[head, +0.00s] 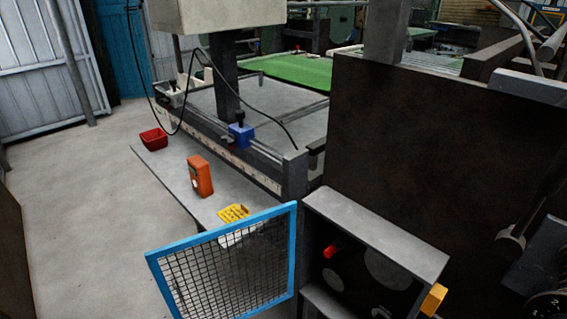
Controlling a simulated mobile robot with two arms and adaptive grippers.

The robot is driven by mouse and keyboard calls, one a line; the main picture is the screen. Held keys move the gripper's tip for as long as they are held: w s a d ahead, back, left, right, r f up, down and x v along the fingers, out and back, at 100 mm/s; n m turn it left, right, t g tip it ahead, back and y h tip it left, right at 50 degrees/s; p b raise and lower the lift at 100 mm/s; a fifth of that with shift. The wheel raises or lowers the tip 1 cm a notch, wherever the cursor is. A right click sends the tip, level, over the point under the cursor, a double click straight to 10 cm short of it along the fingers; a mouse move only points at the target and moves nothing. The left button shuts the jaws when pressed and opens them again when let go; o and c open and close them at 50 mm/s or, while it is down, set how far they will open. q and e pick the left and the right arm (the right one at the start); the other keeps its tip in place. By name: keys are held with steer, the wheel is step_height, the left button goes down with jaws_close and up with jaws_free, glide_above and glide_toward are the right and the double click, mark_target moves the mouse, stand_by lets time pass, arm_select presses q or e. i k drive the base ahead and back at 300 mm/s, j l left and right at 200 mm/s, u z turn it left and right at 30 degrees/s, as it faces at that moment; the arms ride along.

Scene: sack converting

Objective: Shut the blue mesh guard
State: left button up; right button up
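The blue mesh guard (222,238) is a blue square frame with dark wire mesh, low in the middle of the head view. It stands swung open to the left of a dark grey box-like housing (375,232). The guard's right edge is beside the housing's left side. The housing's open front shows round grey discs and a red part (333,249) inside. A yellow block (433,299) is on the housing's right edge. The guard's lower part is cut off by the picture's bottom edge. Neither of my grippers is in view.
A grey shelf (177,185) behind the guard holds a red tray (154,139), an orange device (199,176) and a yellow label (233,213). A tall dark panel (440,165) rises behind the housing. Clear floor (85,210) lies left of the guard.

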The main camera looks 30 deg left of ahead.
mark_target(151, 256)
steer(key=j, duration=0.75)
steer(key=i+j, duration=0.15)
steer(key=j, duration=0.6)
steer(key=j+z, duration=0.25)
steer(key=j, duration=0.85)
steer(key=k+j+z, duration=0.1)
steer(key=j+z, duration=0.15)
steer(key=j, duration=0.8)
steer(key=z, duration=1.1)
